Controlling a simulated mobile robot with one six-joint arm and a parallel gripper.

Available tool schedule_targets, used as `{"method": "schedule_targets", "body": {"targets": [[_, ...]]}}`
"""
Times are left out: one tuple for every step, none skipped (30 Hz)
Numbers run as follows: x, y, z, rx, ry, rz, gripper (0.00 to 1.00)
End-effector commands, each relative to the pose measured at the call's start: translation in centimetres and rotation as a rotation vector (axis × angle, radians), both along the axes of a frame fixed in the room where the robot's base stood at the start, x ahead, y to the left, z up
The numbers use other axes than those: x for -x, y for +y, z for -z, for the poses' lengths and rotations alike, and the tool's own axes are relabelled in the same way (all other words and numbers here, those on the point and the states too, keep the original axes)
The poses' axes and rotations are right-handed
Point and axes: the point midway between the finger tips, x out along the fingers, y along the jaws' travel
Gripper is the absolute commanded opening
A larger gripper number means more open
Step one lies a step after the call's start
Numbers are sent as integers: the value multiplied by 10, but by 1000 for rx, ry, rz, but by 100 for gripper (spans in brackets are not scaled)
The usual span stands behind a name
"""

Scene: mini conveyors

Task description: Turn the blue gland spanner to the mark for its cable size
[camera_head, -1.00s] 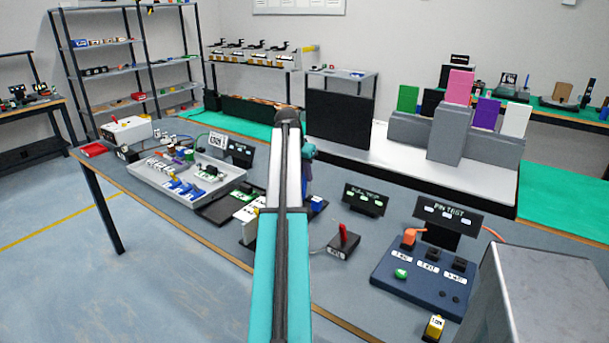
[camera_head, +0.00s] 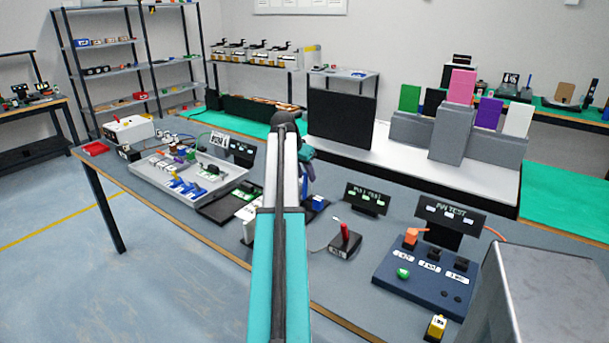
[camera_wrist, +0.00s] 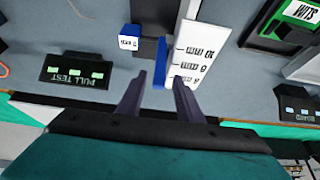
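In the wrist view, the blue gland spanner (camera_wrist: 160,73) shows as a narrow blue bar beside a white scale plate (camera_wrist: 191,57) with several printed marks. The print is too small to read surely. My gripper (camera_wrist: 159,77) is open, with one finger on each side of the bar in the picture. Gaps show between the bar and both fingers; whether the fingers reach down to its height I cannot tell. A blue block with a white label (camera_wrist: 128,40) sits left of the spanner; it also shows in the head view (camera_head: 318,203). My arm hides the spanner in the head view.
A pull test display (camera_head: 367,198) and a box with a red lever (camera_head: 345,241) stand right of my arm. The pin test board (camera_head: 425,273) is farther right. A grey parts tray (camera_head: 226,187) lies to the left.

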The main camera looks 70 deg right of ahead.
Motion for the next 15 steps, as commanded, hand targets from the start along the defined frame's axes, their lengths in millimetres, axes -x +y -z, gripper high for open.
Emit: {"method": "schedule_targets", "body": {"targets": [[0,0,0,-1,1,0,33],[0,0,0,-1,1,0,33],[0,0,0,-1,1,0,33],[0,0,0,-1,1,0,33],[1,0,0,-1,1,0,33],[1,0,0,-1,1,0,33],[1,0,0,-1,1,0,33],[1,0,0,-1,1,0,33],[1,1,0,-1,1,0,33],[1,1,-1,-1,1,0,33],[0,1,-1,-1,1,0,33],[0,2,-3,-1,1,0,33],[0,2,-4,-1,1,0,33],[0,3,-6,-1,1,0,33],[0,5,-8,-1,0,1,33]]}}
